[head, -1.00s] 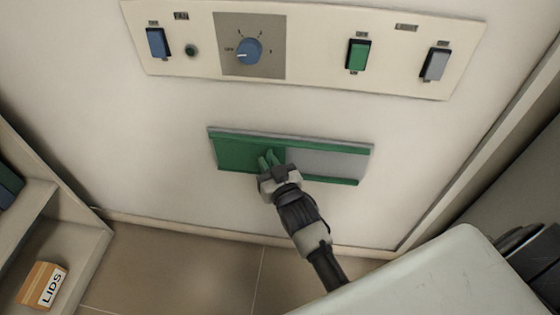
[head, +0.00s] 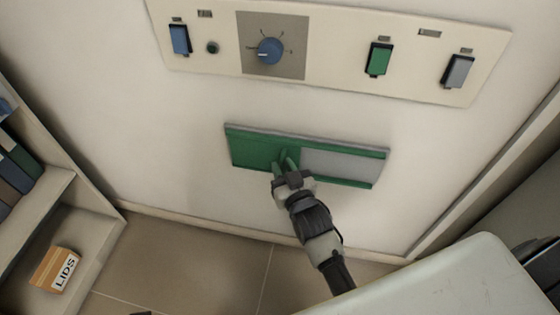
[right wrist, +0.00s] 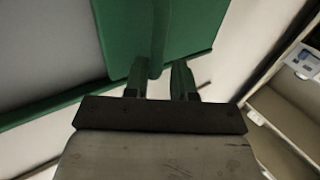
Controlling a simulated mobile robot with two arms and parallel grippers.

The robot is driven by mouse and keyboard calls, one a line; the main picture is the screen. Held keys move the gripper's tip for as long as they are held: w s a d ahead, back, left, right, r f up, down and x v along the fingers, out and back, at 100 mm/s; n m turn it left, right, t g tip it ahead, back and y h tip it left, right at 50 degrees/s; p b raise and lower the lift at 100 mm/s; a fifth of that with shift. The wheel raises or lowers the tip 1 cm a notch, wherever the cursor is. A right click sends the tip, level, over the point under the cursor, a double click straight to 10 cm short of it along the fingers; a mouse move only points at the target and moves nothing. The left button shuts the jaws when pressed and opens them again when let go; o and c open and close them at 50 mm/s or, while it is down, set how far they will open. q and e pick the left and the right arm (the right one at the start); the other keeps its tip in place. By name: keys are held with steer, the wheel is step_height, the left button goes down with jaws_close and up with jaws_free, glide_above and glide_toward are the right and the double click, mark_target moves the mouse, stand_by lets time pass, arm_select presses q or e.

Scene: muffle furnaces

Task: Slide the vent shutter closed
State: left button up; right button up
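The vent shutter (head: 252,148) is a flat green plate in the left part of a long slot on the pale furnace front. To its right the slot shows a bare grey area (head: 342,163). The shutter also shows in the right wrist view (right wrist: 195,28), with an upright green handle bar (right wrist: 158,35). My right gripper (head: 286,161) is at the shutter's right part. In the right wrist view its fingers (right wrist: 160,80) stand apart, with the handle's near end between them, closer to the left finger. Firm contact cannot be made out. My left gripper is not in view.
Above the slot is a control panel (head: 340,40) with a blue dial (head: 270,51) and several switches. A shelf with binders and a LIDS box (head: 56,270) stands at left. A pale rounded surface (head: 440,285) fills the lower right.

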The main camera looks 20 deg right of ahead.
arm_select(q)
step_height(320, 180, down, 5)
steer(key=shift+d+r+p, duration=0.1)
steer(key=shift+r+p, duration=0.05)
steer(key=shift+p, duration=0.4)
arm_select(e)
steer(key=s, duration=0.8)
steer(key=shift+s, duration=0.4)
steer(key=shift+d+f, duration=0.1)
